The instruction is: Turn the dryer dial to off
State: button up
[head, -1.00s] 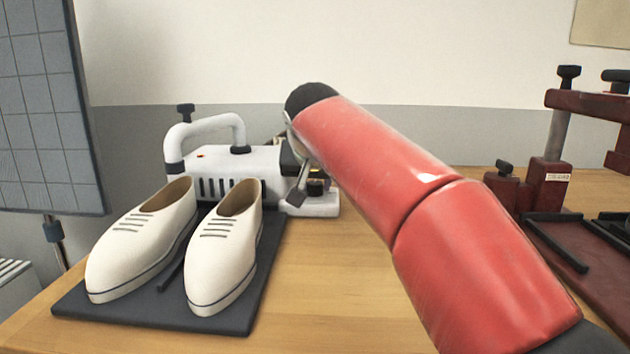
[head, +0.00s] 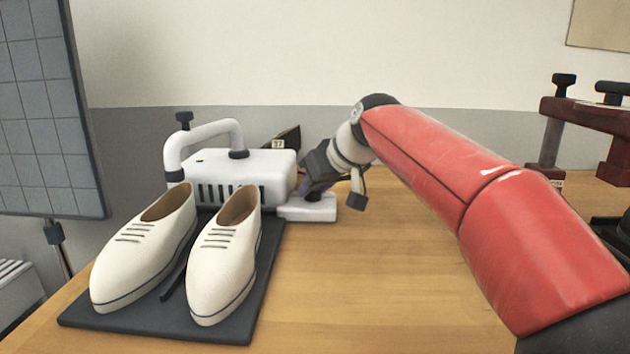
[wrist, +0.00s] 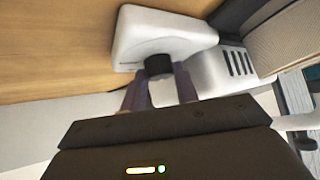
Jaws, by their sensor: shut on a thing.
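The white dryer (head: 270,172) stands at the back of the wooden table, with a curved handle pipe on top and dark vent slots in its front. A low white control block (head: 308,210) juts from its right side. In the wrist view, the dark round dial (wrist: 158,66) sits on this white block (wrist: 150,30). My gripper (head: 305,188) is at the block from the right. In the wrist view its two fingers (wrist: 160,88) are shut on the dial, one on each side. The dial's pointer and markings cannot be made out; in the head view the gripper hides the dial.
A pair of cream shoes (head: 225,260) stands on a dark mat (head: 262,270) in front of the dryer. A dark red press (head: 590,120) stands at the right. A grey grid panel (head: 40,110) is at the left. The middle of the table is clear.

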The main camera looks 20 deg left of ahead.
jog(key=n+g, duration=0.1)
jog(key=n+g+y, duration=0.1)
jog(key=n, duration=0.1)
jog(key=n+g, duration=0.1)
jog(key=n, duration=0.1)
jog(key=shift+w+d+g+y, duration=0.1)
jog(key=shift+w+g+y, duration=0.2)
dwell(0.4)
jog(key=o, duration=1)
jog(key=shift+r, duration=0.1)
jog(key=v, duration=0.7)
jog(key=shift+d+r, duration=0.15)
jog(key=shift+d, duration=0.15)
